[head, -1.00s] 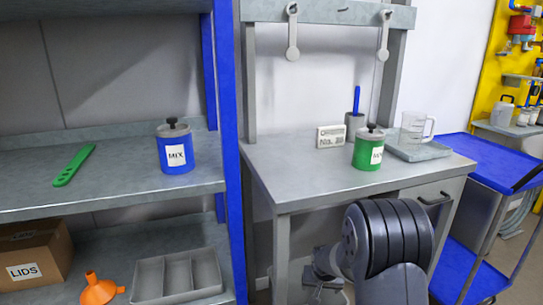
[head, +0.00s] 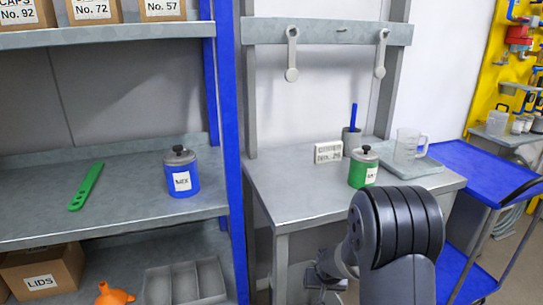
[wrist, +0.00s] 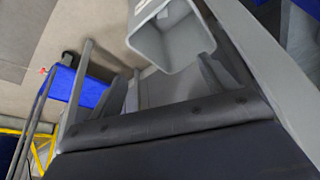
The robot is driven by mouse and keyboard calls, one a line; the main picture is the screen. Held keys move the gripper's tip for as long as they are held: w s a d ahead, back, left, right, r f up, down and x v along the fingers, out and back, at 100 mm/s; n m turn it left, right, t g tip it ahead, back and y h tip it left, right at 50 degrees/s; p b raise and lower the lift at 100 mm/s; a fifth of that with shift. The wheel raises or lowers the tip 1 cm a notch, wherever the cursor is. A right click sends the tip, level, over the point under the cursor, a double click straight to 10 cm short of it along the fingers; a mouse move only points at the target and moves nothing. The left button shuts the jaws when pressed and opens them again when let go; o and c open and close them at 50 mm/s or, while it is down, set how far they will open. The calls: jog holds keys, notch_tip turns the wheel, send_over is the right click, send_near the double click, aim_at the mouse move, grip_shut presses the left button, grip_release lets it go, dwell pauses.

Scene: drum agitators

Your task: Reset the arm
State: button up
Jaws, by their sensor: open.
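My arm rises at the lower right of the head view, in front of the workbench. My gripper (head: 326,282) shows small and partly cut off at the bottom of that view, below the bench top and left of my arm's dark joint. It is open, and I see nothing held in it. In the wrist view, grey prongs stand apart beyond the dark wrist body. A grey open bin (wrist: 170,42) shows past them, above the floor; I cannot tell its exact distance.
The grey bench (head: 290,195) bears a green can (head: 357,174), a sign, a pen cup and a clear jug (head: 408,148) on a tray. A blue cart (head: 480,165) stands right. The left shelf (head: 125,215) holds a blue can (head: 182,180) and a green tool (head: 87,186).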

jog(key=s+r+p, duration=0.2)
jog(key=r+p, duration=0.4)
jog(key=s+r+n+p, duration=0.1)
jog(key=s+r+p, duration=0.2)
jog(key=r+p, duration=0.4)
jog(key=shift+s+r, duration=0.2)
jog(key=shift+s, duration=0.1)
jog(key=shift+d, duration=0.1)
